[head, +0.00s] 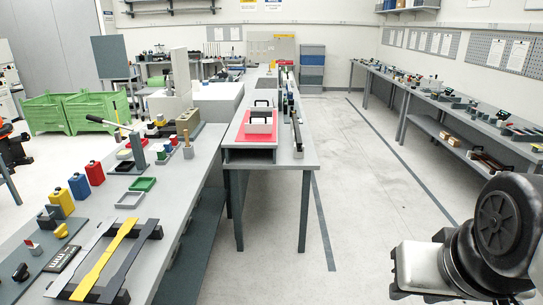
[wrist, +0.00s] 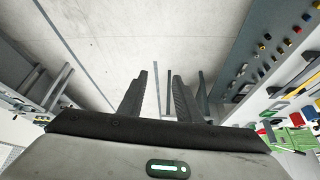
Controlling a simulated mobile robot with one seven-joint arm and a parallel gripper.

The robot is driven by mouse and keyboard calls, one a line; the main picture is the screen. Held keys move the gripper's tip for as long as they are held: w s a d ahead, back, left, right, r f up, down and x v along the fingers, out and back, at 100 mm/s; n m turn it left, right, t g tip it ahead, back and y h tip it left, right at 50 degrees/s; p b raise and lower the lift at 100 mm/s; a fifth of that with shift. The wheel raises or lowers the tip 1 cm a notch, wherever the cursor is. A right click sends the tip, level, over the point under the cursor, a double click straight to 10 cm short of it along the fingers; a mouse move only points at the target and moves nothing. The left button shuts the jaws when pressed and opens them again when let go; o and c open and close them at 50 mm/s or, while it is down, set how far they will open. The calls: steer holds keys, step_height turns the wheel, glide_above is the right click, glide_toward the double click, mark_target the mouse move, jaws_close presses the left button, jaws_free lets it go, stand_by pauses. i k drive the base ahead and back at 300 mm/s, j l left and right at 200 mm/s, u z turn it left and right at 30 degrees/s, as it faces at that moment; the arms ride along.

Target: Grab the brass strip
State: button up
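The brass strip (head: 105,262) is yellow, with wide ends and a narrow middle. It lies on the left bench in the head view, between a silver strip (head: 80,258) and a dark grey strip (head: 124,263). The strips rest side by side across a black rack (head: 153,232). My gripper (wrist: 160,76) shows in the wrist view with its two dark fingers apart and nothing between them. It hangs over bare floor, well away from the strips. In the head view my arm fills the lower right corner, and the fingers are not visible there.
The left bench (head: 185,205) also carries blue, yellow and red bottles, small trays and a lever press (head: 138,150). A middle bench (head: 305,148) holds a red mat with a white box. A long bench (head: 470,125) runs along the right wall. The floor (head: 370,190) between is clear.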

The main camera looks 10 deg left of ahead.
mark_target(84, 290)
steer(key=i+j+u, duration=0.1)
steer(key=i+u, duration=0.7)
steer(key=i+l+u, duration=0.15)
steer(key=i+u, duration=0.25)
steer(key=i+j+u, duration=0.1)
steer(key=i+u, duration=0.55)
steer(key=u, duration=0.25)
